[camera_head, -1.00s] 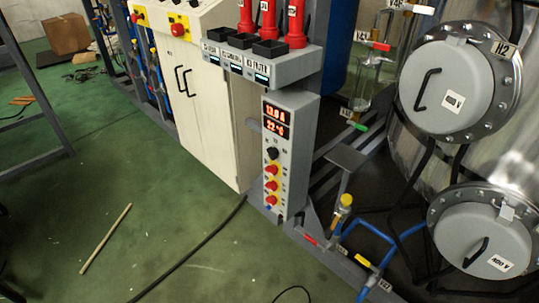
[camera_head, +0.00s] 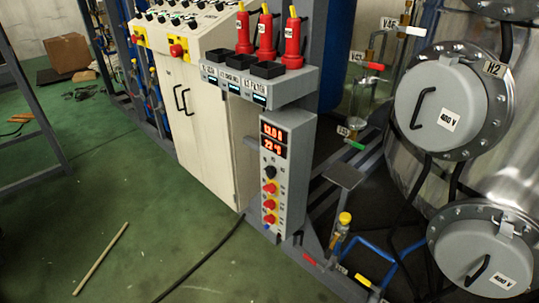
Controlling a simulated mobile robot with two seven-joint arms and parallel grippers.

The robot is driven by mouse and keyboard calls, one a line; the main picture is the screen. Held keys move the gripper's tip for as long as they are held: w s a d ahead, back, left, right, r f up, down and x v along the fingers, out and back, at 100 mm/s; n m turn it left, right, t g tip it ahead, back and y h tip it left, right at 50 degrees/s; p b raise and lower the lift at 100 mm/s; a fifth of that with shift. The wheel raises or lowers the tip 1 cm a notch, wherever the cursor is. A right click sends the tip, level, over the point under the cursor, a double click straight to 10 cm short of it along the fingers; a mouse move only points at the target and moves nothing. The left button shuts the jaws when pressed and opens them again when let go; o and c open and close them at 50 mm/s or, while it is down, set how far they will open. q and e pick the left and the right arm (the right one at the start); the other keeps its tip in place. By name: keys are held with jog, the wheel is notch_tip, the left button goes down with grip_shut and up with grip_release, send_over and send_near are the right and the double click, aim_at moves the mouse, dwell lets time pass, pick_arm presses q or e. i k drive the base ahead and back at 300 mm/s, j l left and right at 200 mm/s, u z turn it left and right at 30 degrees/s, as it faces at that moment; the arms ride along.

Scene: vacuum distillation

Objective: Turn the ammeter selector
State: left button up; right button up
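The ammeter is a grey upright box (camera_head: 291,190) low on the frame near the middle of the view. Two red digital displays (camera_head: 273,139) glow at its top; the upper seems to read about 13.0 A and the lower 22 °C. Below them is a black rotary knob (camera_head: 270,172), which looks like the selector. Neither of my grippers shows in the view.
Three red handheld units (camera_head: 266,35) stand on a grey shelf (camera_head: 300,85) above the box. A cream cabinet (camera_head: 203,125) is to the left. A steel tank (camera_head: 490,105) with round hatches is to the right. A stick (camera_head: 100,258) and a black cable (camera_head: 203,262) lie on the open green floor.

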aim_at(271, 171)
jog(key=i+j+z, duration=0.15)
jog(key=i, duration=0.3)
jog(key=i+j+z, duration=0.15)
jog(key=i+j, duration=0.25)
